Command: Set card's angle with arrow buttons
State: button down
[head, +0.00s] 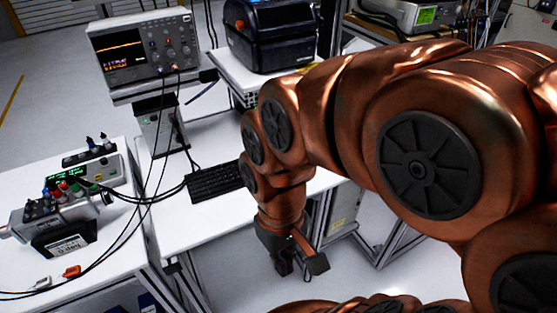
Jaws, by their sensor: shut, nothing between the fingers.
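A dark card (62,243) with a white label hangs at the front of the encoder device on the left table. The label seems to read "0 deg", though the print is small. The grey device (55,212) has several dark knobs or plugs on top. A controller box (92,174) with a green lit display stands behind it. A black keyboard (214,181) lies on the middle table; its single keys, arrows included, are too small to tell. My gripper (284,268) points down over the floor, right of and below the keyboard, shut and empty, touching nothing.
An oscilloscope (146,48) stands on a raised stand behind the keyboard. Black cables (150,190) run from it to the left table. A black printer-like box (272,35) is at the back. The white table (195,222) in front of the keyboard is clear.

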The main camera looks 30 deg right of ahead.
jog(key=w+d+t+y, duration=0.3)
jog(key=w+t+y, duration=0.15)
jog(key=w, duration=1.85)
jog(key=w+d+f+m+t, duration=0.1)
jog(key=w+d, duration=0.3)
jog(key=d, duration=0.3)
jog(key=w+d+f+m+t+b, duration=0.1)
jog(key=w+d+f+t, duration=0.1)
jog(key=w+d, duration=0.2)
jog(key=w+d+f+m+t, duration=0.1)
jog(key=w+d, duration=0.4)
jog(key=d, duration=0.6)
jog(key=shift+f+t, duration=0.5)
jog(key=shift+t, duration=0.05)
jog(key=shift+w+d, duration=0.1)
notch_tip(320, 180, down, 8)
jog(key=shift+r+b, duration=0.25)
jog(key=shift+b, duration=0.9)
jog(key=shift+f+b, duration=0.65)
jog(key=shift+b, duration=0.1)
